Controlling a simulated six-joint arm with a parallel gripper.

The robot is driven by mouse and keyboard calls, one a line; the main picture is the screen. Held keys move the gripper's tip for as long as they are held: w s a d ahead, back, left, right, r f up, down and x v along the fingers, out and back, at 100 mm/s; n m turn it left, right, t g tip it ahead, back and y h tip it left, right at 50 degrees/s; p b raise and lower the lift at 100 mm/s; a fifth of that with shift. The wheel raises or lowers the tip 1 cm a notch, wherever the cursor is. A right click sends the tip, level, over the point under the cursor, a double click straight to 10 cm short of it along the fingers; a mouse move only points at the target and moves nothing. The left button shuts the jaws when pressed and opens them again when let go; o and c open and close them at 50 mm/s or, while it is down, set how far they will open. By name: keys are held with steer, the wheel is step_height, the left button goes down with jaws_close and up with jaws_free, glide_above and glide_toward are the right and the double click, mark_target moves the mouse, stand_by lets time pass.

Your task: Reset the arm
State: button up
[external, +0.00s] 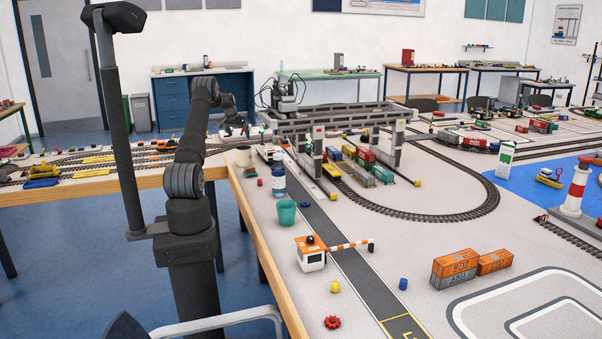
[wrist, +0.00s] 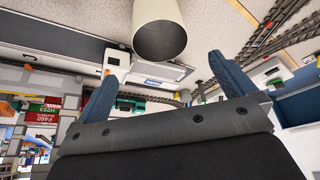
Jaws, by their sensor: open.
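My arm rises from its base at the left of the external view and bends over toward the far side, with my gripper (external: 237,128) low over the table's far left part. In the wrist view my gripper (wrist: 165,85) shows two blue fingers spread wide with nothing between them. A cream cup (wrist: 158,32) lies beyond the fingertips, apart from them, its dark opening facing the camera. The cup also shows in the external view (external: 244,156), standing on the table just below my gripper.
Gantry cranes (external: 392,148) and containers (external: 362,158) stand behind. Orange containers (external: 455,264) and a lighthouse (external: 577,186) are at right. Open table lies inside the track loop.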

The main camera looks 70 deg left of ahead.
mark_target(244, 146)
steer(key=x, duration=1.2)
steer(key=shift+f, duration=0.35)
steer(key=shift+r, duration=1.3)
